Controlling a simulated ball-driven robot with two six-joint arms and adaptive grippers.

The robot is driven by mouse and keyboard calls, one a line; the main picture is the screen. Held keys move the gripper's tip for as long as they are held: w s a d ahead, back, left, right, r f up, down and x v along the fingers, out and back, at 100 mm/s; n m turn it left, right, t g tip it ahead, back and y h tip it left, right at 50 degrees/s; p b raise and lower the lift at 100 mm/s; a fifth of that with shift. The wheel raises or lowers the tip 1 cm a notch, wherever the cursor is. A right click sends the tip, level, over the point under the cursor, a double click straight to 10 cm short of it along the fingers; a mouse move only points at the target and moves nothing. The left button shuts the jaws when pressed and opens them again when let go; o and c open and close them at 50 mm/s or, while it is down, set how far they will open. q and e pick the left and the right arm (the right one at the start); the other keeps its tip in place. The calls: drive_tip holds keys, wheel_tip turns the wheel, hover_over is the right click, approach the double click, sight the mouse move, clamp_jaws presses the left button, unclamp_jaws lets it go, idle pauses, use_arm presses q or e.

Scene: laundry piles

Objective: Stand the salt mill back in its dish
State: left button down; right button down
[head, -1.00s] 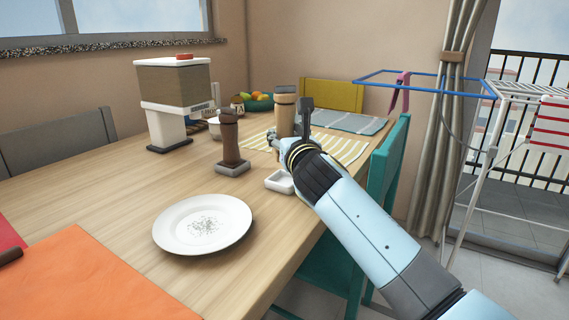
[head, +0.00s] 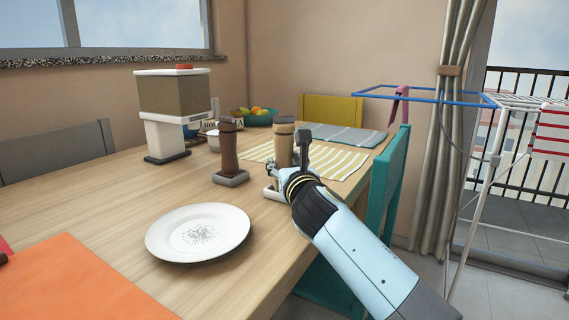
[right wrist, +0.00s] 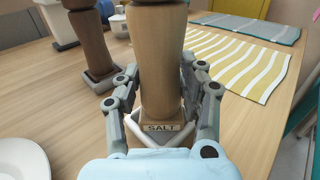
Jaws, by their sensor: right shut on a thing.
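The salt mill (head: 284,143) is pale wood; its SALT label shows in the right wrist view (right wrist: 160,70). It is upright, with its base over or inside the small white dish (head: 272,194). In the right wrist view the dish's rim (right wrist: 143,137) shows around the front of the base; I cannot tell whether the base touches the dish floor. My right gripper (head: 283,170) is shut on the mill, one finger on each side. My left gripper is out of view.
A dark brown mill (head: 228,150) stands in a grey dish (head: 231,179) just left. A white plate with dark specks (head: 199,228) lies in front. A dispenser (head: 168,140) and a striped yellow mat (head: 335,163) are farther back. A teal chair (head: 393,175) is at the right.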

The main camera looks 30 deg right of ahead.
drive_tip(key=c, duration=0.8)
unclamp_jaws()
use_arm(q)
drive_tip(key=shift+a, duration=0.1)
use_arm(e)
drive_tip(key=shift+o, duration=0.2)
drive_tip(key=shift+r, duration=0.15)
drive_tip(key=shift+r+p, duration=0.45)
drive_tip(key=shift+r, duration=0.05)
drive_tip(key=p+v, duration=0.1)
drive_tip(key=v, duration=1)
drive_tip(key=shift+s+f+p, duration=0.1)
drive_tip(key=shift+f+p, duration=0.15)
drive_tip(key=shift+p, duration=0.1)
drive_tip(key=shift+s+a, duration=0.15)
drive_tip(key=shift+s, duration=0.25)
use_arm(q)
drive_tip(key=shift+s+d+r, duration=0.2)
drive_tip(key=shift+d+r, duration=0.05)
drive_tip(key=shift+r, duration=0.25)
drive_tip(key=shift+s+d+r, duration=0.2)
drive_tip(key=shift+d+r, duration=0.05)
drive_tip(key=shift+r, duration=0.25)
